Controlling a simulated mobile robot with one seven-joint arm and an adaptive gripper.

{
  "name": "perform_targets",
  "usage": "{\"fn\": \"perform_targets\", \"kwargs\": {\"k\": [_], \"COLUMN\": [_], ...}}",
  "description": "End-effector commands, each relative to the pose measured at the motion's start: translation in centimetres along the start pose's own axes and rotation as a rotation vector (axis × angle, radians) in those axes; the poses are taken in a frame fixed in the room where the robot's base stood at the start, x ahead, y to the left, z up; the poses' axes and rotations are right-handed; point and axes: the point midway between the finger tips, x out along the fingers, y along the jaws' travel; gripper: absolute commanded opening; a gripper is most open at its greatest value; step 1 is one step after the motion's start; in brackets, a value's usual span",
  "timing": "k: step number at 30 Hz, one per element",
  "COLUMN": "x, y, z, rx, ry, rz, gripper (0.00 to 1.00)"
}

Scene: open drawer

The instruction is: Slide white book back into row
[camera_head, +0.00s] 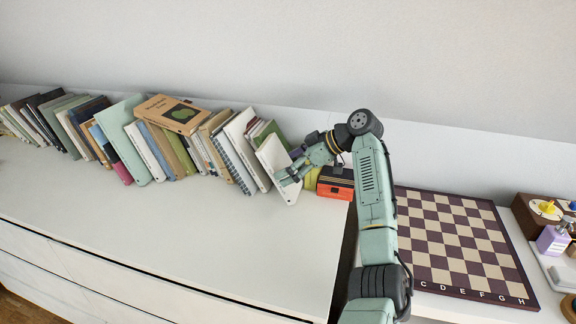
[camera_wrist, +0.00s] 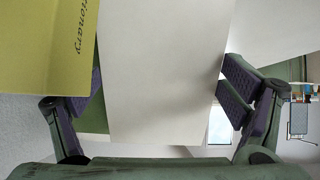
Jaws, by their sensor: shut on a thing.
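The white book (camera_head: 273,160) stands at the right end of the book row, tilted and sticking out toward the front of the white top. My gripper (camera_head: 291,168) reaches it from the right and is shut on it. In the wrist view the white book (camera_wrist: 165,70) fills the space between my gripper's two fingers (camera_wrist: 162,92). The book row (camera_head: 150,140) leans along the wall to the left of the held book. The held book's far edge and lower back are hidden.
A yellow-green book with "tionary" lettering (camera_wrist: 45,45) is close beside my left finger in the wrist view. An orange and black box (camera_head: 335,184) sits right of the held book. A chessboard (camera_head: 455,240) lies farther right. The white top's front (camera_head: 190,235) is clear.

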Motion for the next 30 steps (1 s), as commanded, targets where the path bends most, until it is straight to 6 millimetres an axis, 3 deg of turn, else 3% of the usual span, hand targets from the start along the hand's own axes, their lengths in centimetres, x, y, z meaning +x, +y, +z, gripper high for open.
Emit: {"fn": "perform_targets", "kwargs": {"k": [2,3,6,20,30], "x": [0.0,0.0,0.0,-0.8,-7.6], "y": [0.0,0.0,0.0,0.0,0.0], "z": [0.0,0.0,0.0,0.0,0.0], "rx": [-0.001,-0.001,-0.001,0.001,0.0], "ry": [0.001,0.001,0.001,0.0,0.001], "rz": [0.001,0.001,0.001,0.002,0.002], "gripper": [0.5,0.92,0.99,1.0,1.0]}}
